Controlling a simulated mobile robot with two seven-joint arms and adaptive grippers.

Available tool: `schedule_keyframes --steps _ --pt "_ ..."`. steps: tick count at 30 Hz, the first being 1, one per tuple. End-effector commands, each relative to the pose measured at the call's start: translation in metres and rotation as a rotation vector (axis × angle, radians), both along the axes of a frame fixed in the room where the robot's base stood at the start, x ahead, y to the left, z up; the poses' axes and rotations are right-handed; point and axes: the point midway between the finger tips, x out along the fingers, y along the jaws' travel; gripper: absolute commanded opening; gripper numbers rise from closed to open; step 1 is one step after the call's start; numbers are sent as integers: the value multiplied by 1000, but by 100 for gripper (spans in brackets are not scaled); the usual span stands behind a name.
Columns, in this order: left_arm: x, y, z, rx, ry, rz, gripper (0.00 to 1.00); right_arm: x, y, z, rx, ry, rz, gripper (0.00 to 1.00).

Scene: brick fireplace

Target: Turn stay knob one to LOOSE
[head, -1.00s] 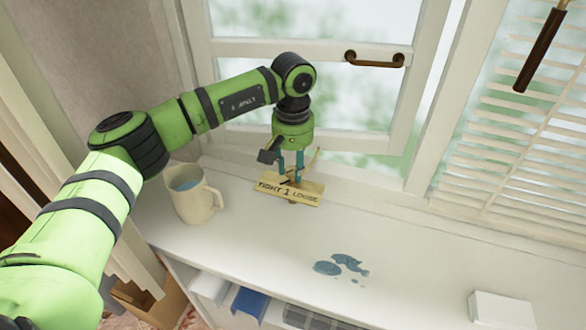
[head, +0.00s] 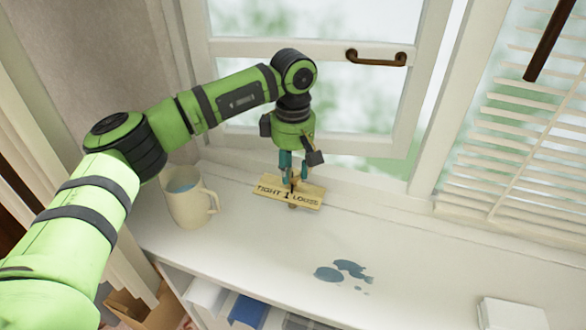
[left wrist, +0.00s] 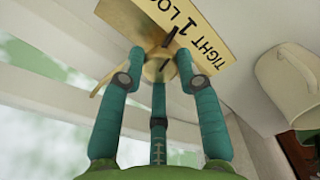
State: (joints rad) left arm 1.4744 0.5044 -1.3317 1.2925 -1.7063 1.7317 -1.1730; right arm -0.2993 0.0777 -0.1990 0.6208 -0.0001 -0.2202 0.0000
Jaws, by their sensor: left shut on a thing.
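A brass plate (head: 272,193) reading TIGHT 1 LOOSE stands on the white sill below the window. TIGHT is at its left end and LOOSE at its right. My left gripper (head: 293,174) points down at the plate's middle. In the left wrist view, its teal fingers (left wrist: 162,75) are shut around the brass knob (left wrist: 160,68), which they partly cover. A dark line shows on the knob's plate side; I cannot tell exactly which word it points to. The plate (left wrist: 215,25) also shows there, partly cut off. My right gripper is out of view.
A cream mug (head: 186,208) with blue liquid stands left of the plate. A blue puddle (head: 345,270) lies on the sill in front. A white block (head: 512,314) is at the front right. The window handle (head: 376,59) and blinds (head: 510,150) are behind.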

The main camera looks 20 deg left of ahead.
Motion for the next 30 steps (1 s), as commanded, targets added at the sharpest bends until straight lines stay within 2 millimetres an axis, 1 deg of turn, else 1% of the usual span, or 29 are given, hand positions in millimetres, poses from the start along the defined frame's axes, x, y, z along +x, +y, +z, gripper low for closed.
schedule_keyframes --steps 12,18,24,30 --pt "0 0 0 1 0 392 2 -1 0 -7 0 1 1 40" --pt "0 0 0 1 -1 558 2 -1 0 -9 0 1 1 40" --pt "0 0 0 0 -1 684 2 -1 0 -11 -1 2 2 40" --pt "0 0 0 0 -1 761 2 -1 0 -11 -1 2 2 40"
